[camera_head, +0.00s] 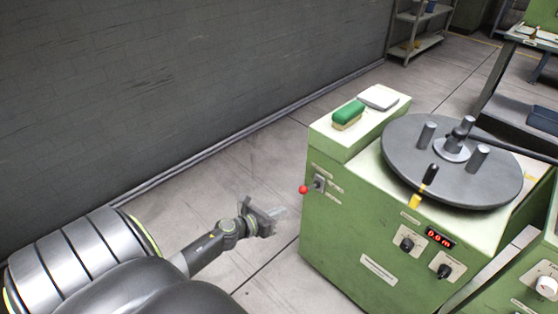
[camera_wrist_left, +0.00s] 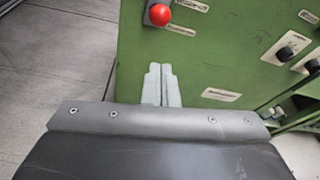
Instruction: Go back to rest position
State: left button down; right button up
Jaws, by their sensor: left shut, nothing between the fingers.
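My left gripper (camera_head: 278,213) is in the head view, left of the green machine (camera_head: 345,235) and apart from it. Its two pale fingers are together with nothing between them, as the left wrist view (camera_wrist_left: 161,86) also shows. The red knob lever (camera_head: 304,189) sits on the machine's left side, a little above and right of the gripper. The red knob also shows at the top of the left wrist view (camera_wrist_left: 158,15). My right gripper is not in either view.
A round grey turntable (camera_head: 400,165) tops the machine, beside a green sponge or brush (camera_head: 349,113) and a white pad (camera_head: 379,97). A dark brick wall (camera_head: 180,90) runs along the left. Floor (camera_head: 230,170) between wall and machine is clear.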

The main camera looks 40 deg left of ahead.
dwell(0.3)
pick_arm(q)
jog(key=s+f+n+g+y+p, duration=0.35)
jog(key=s+f+n+g, duration=0.25)
jog(key=s+f+n, duration=1.5)
jog(key=s+d+f+n+g, duration=0.2)
jog(key=s+d+n, duration=0.1)
jog(key=s+n, duration=0.2)
jog(key=s+d+f+n+g+p, duration=0.1)
jog(key=s+d+f+n+g, duration=0.1)
jog(key=s+n, duration=0.3)
jog(key=s+d+f+n+g, duration=0.3)
jog(key=s+d+n, duration=0.1)
jog(key=s, duration=0.6)
jog(key=shift+s+d+f+n+p, duration=0.15)
jog(key=shift+s+d+n+p, duration=0.2)
jog(key=shift+d, duration=0.2)
jog(key=shift+h, duration=0.25)
